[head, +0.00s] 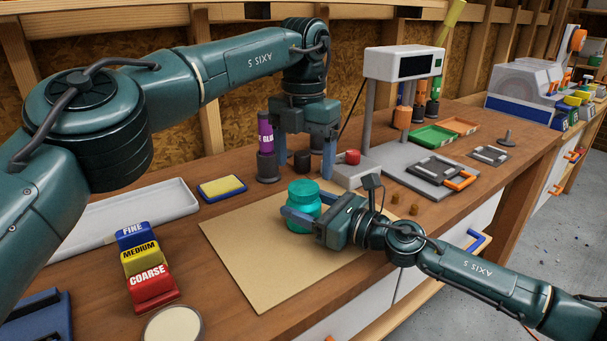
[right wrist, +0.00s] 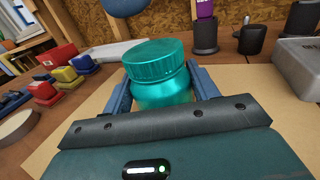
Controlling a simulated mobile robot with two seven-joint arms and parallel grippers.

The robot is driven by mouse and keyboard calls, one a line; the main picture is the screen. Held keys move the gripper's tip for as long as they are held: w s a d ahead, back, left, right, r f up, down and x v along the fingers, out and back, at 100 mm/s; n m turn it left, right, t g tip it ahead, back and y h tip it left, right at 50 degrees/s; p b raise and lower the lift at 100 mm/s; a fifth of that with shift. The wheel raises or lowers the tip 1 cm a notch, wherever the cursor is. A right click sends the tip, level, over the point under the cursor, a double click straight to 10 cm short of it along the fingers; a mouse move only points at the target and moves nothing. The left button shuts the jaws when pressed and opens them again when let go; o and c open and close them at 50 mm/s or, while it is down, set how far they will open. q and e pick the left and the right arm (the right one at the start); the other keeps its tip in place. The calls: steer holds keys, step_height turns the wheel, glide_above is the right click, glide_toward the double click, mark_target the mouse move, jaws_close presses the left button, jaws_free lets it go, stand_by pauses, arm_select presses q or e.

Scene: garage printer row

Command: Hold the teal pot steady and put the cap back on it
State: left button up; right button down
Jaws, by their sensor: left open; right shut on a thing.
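The teal pot (head: 301,219) stands upright on the tan mat (head: 255,268). A teal ridged cap (head: 303,189) sits on top of it and looks level; how tightly it is seated I cannot tell. The right wrist view shows the cap (right wrist: 155,60) above the shiny pot body (right wrist: 166,92). My right gripper (head: 306,208) is shut around the pot's body, one finger on each side, below the cap. My left gripper (head: 302,165) is open and empty, pointing down above and behind the pot, clear of the cap.
A purple glue bottle (head: 265,132) in a black holder stands close by my left gripper. A black cylinder (head: 302,161) and a grey box with a red knob (head: 352,157) stand behind the pot. Sanding blocks (head: 143,262) lie left. The mat's left part is clear.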

arm_select(q)
steer(key=shift+r, duration=1.5)
arm_select(e)
steer(key=shift+c, duration=1.8)
jaws_free()
steer(key=shift+d, duration=0.1)
arm_select(q)
step_height(320, 180, down, 2)
steer(key=shift+f+b, duration=0.1)
steer(key=shift+b, duration=1)
arm_select(e)
steer(key=v, duration=1.2)
steer(key=shift+f, duration=0.15)
steer(key=shift+s+d, duration=0.3)
steer(key=shift+d, duration=0.1)
arm_select(q)
steer(key=shift+f, duration=0.1)
